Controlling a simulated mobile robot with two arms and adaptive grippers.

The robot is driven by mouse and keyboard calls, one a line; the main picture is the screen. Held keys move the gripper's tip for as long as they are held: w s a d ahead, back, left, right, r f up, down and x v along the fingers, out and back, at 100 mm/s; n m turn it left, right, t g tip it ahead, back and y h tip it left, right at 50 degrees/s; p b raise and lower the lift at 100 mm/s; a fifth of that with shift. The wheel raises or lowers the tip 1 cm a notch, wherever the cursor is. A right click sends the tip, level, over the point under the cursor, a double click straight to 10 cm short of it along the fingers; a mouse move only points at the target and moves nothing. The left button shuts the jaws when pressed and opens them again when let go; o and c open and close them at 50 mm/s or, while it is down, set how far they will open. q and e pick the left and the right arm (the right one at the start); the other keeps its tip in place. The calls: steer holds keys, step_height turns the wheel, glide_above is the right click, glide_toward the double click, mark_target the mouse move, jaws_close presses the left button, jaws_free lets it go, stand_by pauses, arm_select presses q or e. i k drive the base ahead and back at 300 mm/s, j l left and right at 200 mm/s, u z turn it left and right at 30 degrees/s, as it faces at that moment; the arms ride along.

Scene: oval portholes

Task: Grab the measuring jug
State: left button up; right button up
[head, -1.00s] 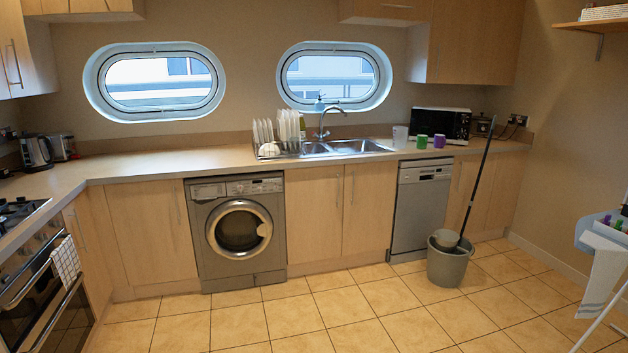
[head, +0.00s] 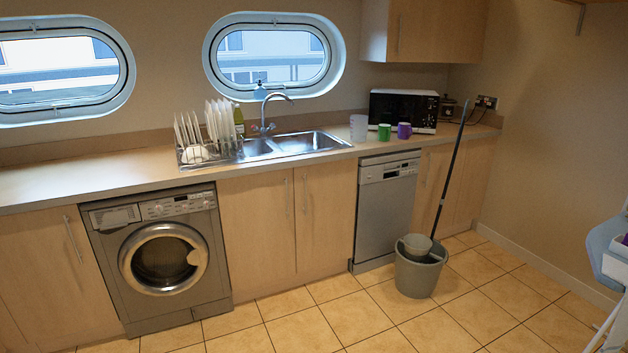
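The measuring jug (head: 359,127) looks like a pale, translucent cup-shaped vessel. It stands upright on the counter just right of the sink, left of a green mug (head: 384,132) and a purple mug (head: 404,131). It is small in the head view, so its handle and markings cannot be made out. Neither of my grippers is in view.
A microwave (head: 403,110) stands behind the mugs. A dish rack (head: 208,140) with plates is left of the sink (head: 290,144). A grey bucket (head: 419,272) with a mop stands on the floor before the cabinets. An ironing board (head: 606,243) is at the right edge. The tiled floor (head: 310,312) between is clear.

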mark_target(358, 123)
steer(key=i, duration=1.7)
